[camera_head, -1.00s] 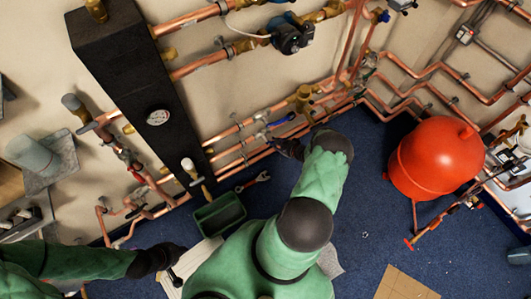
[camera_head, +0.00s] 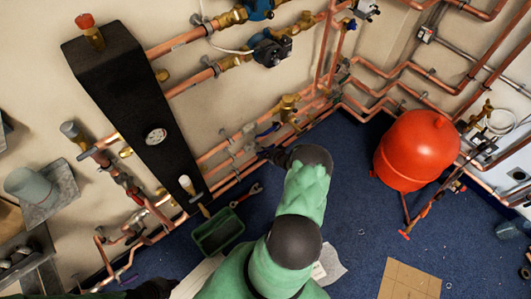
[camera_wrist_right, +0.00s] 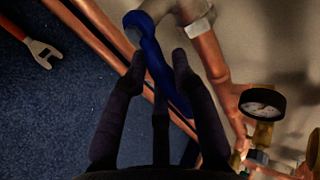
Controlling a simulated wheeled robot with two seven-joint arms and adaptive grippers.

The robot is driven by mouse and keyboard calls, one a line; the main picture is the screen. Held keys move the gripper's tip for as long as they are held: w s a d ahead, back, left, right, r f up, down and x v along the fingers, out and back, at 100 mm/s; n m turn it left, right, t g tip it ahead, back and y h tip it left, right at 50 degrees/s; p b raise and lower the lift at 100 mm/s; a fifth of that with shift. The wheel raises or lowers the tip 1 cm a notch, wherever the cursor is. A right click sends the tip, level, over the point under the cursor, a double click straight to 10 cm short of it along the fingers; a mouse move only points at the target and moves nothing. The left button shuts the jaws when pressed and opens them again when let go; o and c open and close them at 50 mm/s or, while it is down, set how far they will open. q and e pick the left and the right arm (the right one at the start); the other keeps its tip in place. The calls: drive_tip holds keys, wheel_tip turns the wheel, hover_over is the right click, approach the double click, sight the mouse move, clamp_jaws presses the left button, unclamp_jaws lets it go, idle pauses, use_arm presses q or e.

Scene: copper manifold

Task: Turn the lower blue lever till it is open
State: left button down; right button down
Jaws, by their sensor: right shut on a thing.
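In the right wrist view a blue lever (camera_wrist_right: 160,72) runs between the two dark fingers of my right gripper (camera_wrist_right: 158,60), which is shut on it. The lever's upper end meets a grey fitting on a copper pipe. In the head view my right gripper (camera_head: 270,154) is at the low pipes by the wall, partly hidden by my wrist. A blue lever (camera_head: 267,130) shows just above it there; I cannot tell if it is the held one. My left gripper (camera_head: 150,288) is a dark shape at the bottom edge, and its fingers are unclear.
A red tank (camera_head: 415,152) stands to the right. A black manifold column (camera_head: 130,100) rises at left. A green tray (camera_head: 218,232) and a red wrench (camera_head: 246,194) lie on the blue floor. Copper pipes line the wall.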

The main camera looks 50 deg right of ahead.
drive_tip(key=shift+a+f, duration=0.1)
drive_tip(key=shift+a, duration=0.1)
drive_tip(key=c, duration=1)
unclamp_jaws()
drive_tip(key=shift+d, duration=0.1)
drive_tip(key=v, duration=1.2)
